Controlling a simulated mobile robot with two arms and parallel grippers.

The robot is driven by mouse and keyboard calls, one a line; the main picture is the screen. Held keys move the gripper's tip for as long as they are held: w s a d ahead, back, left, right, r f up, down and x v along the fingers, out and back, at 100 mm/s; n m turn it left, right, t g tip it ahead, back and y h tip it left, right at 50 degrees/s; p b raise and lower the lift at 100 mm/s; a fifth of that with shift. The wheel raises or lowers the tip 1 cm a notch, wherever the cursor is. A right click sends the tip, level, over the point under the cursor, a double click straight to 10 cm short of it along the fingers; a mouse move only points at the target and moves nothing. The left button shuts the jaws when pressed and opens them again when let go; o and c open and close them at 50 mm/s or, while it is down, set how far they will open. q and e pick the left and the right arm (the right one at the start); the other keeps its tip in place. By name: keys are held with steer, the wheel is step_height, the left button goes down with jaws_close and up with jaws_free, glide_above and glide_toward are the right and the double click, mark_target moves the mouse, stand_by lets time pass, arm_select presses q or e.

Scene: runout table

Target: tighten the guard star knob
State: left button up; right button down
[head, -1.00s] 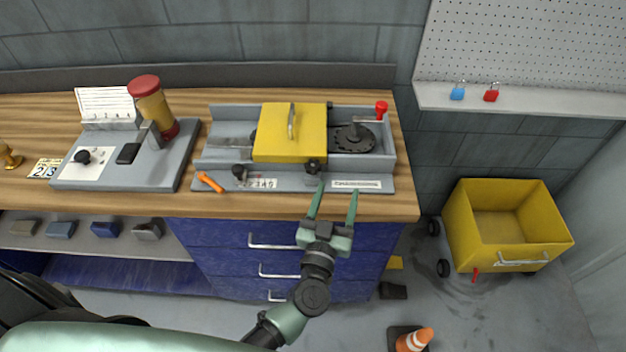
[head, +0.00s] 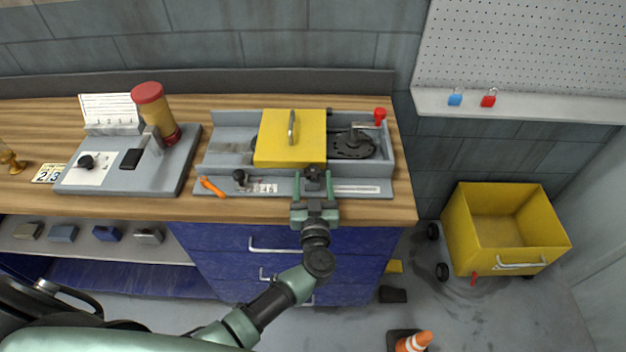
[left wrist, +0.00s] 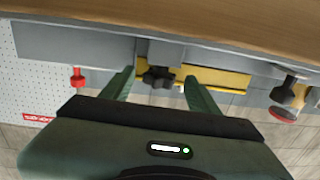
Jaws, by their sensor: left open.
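The black guard star knob (head: 314,172) sits at the front right corner of the yellow guard (head: 288,138) on the grey machine. It also shows in the left wrist view (left wrist: 158,77), in front of the yellow guard edge (left wrist: 215,77). My left gripper (head: 313,182) is open at the machine's front edge, with one finger on each side of the knob. In the left wrist view the fingertips (left wrist: 157,75) flank the knob, with a gap visible on both sides. My right gripper is not in view.
A second black knob (head: 239,177) and an orange-handled tool (head: 211,187) are on the machine's front ledge. A red knob (head: 380,115) tops the crank at right. A grey fixture (head: 118,181) with a red-capped jar (head: 156,110) stands left. A yellow cart (head: 460,230) stands on the floor.

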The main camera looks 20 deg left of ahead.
arm_select(q)
jaws_close()
steer(key=shift+s+a+r+m+t+h+p, duration=0.1)
steer(key=shift+a+m+t+h+p, duration=0.05)
steer(key=shift+m+h+p, duration=0.4)
steer(key=shift+a+r+m+t+h+p, duration=0.15)
steer(key=shift+m+h+p, duration=0.25)
steer(key=shift+h, duration=0.25)
steer(key=shift+a+f+m+h, duration=0.15)
steer(key=shift+m+h, duration=0.2)
steer(key=shift+h, duration=0.25)
steer(key=shift+a+f+m+h, duration=0.1)
steer(key=shift+m+h, duration=0.2)
steer(key=shift+h, duration=0.3)
steer(key=h, duration=0.1)
steer(key=m+h, duration=0.1)
steer(key=shift+a+f+m+h+b, duration=0.15)
steer(key=shift+m+h+b, duration=0.15)
steer(key=shift+b, duration=0.05)
steer(key=m+h+b, duration=0.2)
steer(key=h+b, duration=0.1)
steer(key=shift+a+f+b, duration=0.1)
steer(key=shift+a+b, duration=0.15)
steer(key=shift+b, duration=0.05)
steer(key=shift+r+m+h+b, duration=0.2)
steer(key=shift+m+h+b, duration=0.3)
steer(key=shift+h+b, duration=0.25)
steer(key=shift+g, duration=0.4)
